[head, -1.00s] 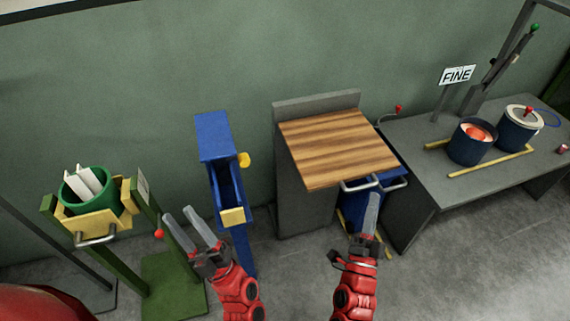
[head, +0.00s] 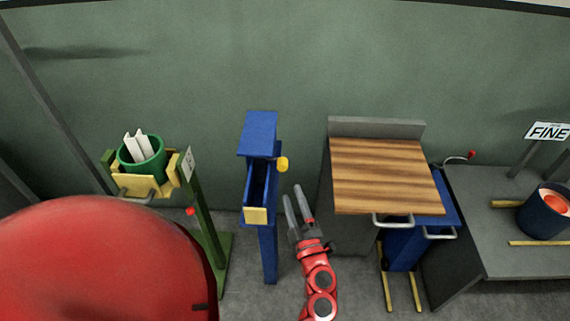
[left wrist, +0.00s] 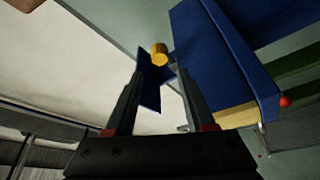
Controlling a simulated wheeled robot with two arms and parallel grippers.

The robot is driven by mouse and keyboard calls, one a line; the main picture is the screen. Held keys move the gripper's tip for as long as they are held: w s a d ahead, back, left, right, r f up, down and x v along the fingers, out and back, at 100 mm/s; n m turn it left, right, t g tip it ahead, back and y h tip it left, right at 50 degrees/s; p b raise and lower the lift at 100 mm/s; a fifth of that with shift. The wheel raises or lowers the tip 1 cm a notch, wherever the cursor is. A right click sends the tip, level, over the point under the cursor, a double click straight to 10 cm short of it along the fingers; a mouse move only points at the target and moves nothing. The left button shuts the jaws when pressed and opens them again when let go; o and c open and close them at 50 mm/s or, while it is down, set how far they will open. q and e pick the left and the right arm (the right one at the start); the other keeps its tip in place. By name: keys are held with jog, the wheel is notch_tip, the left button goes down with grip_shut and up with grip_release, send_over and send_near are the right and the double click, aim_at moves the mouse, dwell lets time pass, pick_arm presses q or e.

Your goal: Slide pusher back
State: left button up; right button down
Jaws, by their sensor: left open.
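A tall blue stand (head: 258,142) carries a narrow open blue trough (head: 257,180) with a yellow block (head: 256,216) at its front end. A yellow knob (head: 282,164) sticks out from the trough's right side. I cannot tell for sure which part is the pusher. My left gripper (head: 293,192) is open and empty, to the right of the trough and in front of the knob. In the left wrist view the knob (left wrist: 160,54) shows just past the fingertips, above a blue plate (left wrist: 151,88), apart from the fingers. My right gripper is out of view.
A wood-topped grey cabinet (head: 385,175) with metal handles stands close to the right. A green stand with a green pot (head: 141,158) is to the left. A grey bench (head: 495,235) with a dark pot is at far right.

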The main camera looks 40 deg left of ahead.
aim_at(284, 169)
pick_arm(q)
jog(key=p+x, duration=0.1)
jog(key=x, duration=1)
jog(key=shift+d, duration=0.1)
jog(key=shift+r, duration=0.1)
grip_shut()
dwell(0.9)
